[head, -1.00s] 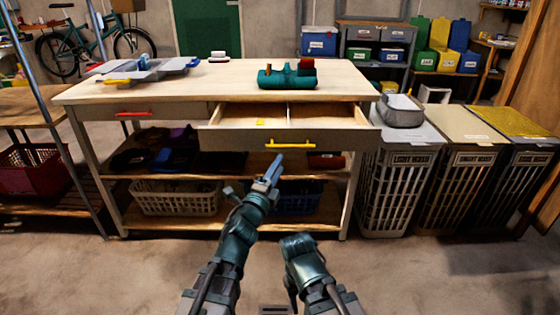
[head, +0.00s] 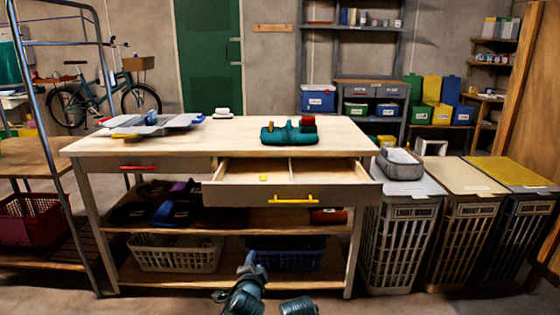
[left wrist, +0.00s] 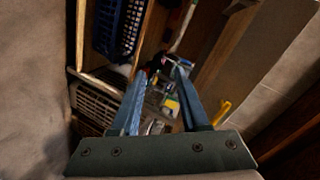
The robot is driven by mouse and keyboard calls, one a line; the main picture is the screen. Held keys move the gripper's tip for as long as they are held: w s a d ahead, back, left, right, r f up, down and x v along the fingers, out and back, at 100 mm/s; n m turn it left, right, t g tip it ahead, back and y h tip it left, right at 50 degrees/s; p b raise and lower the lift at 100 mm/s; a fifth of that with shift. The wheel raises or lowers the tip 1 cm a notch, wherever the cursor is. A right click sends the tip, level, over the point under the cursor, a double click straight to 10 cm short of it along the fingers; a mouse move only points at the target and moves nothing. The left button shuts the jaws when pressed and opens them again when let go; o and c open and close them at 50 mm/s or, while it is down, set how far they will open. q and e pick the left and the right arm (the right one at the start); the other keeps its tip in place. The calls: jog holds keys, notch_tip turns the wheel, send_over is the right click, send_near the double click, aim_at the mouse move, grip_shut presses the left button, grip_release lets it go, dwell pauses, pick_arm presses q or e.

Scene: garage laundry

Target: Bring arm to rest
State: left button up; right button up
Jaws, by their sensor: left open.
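My left gripper (head: 250,262) is low at the bottom middle of the head view, in front of the bench's lower shelf and below the open drawer. In the left wrist view its two blue fingers (left wrist: 158,98) stand apart with nothing between them. It touches nothing that I can see. Part of my right arm (head: 299,306) shows at the bottom edge of the head view; its gripper is not visible. The workbench (head: 110,147) stands ahead. Its right drawer (head: 240,195), with a yellow handle (head: 292,200), is pulled open and holds a small yellow item (head: 263,177).
A teal object with a red block (head: 290,133) and a grey tray (head: 150,125) lie on the bench top. White (head: 175,255) and blue (head: 287,258) baskets are on the lower shelf. Slatted hampers (head: 400,240) stand right of the bench. A metal rack (head: 62,175) is at left.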

pick_arm(q)
jog(key=s+f+n+g+y, duration=0.2)
jog(key=s+f+n+g, duration=0.5)
jog(key=f, duration=0.3)
jog(key=s+d+f+n+g, duration=0.1)
jog(key=s+f+g, duration=0.1)
jog(key=s+g, duration=0.35)
jog(key=s+f+n+g, duration=0.1)
jog(key=s+f+g, duration=0.15)
jog(key=s, duration=0.65)
notch_tip(320, 180, up, 38)
jog(key=s+p, duration=0.1)
jog(key=p, duration=3.7)
jog(key=shift+s+d+h+p, duration=0.15)
jog(key=shift+h+p, duration=0.15)
